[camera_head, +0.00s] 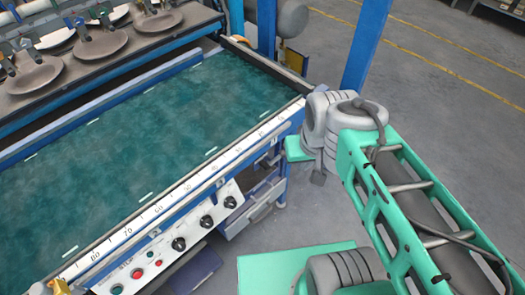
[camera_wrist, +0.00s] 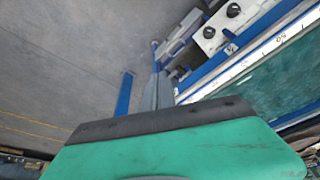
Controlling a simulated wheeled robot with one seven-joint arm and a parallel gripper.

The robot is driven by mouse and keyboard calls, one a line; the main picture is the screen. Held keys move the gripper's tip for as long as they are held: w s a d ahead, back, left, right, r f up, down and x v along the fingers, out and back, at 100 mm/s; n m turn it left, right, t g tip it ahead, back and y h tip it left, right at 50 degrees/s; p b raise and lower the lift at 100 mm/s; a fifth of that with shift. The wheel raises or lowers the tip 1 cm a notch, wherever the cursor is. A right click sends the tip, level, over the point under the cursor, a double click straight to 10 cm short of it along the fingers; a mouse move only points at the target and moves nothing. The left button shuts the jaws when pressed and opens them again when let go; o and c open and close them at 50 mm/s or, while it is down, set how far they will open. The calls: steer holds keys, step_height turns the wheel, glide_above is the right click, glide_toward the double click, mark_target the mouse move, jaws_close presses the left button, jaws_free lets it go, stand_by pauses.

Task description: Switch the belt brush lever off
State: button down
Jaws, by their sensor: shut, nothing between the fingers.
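A white control panel (camera_head: 180,245) runs along the front of the machine. It carries three black rotary knobs, the lower one (camera_head: 178,243), the middle one (camera_head: 206,222) and the upper one (camera_head: 230,202). Their labels are too small to read, so I cannot tell which is the belt brush lever, nor its setting. Two knobs show at the top of the wrist view, one (camera_wrist: 233,10) above the other (camera_wrist: 209,32). My gripper (camera_wrist: 165,120) is shut and empty, a green body with a dark edge, apart from the knobs. In the head view the arm mostly hides it.
A green belt (camera_head: 170,130) with a ruler-marked edge (camera_head: 185,190) lies behind the panel. Red (camera_head: 158,262) and green (camera_head: 116,288) buttons sit at the panel's lower left. A blue post (camera_head: 366,45) stands behind my arm. Grey floor (camera_head: 450,90) at right is clear.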

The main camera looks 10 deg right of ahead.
steer(key=shift+a, duration=0.3)
steer(key=shift+w, duration=0.1)
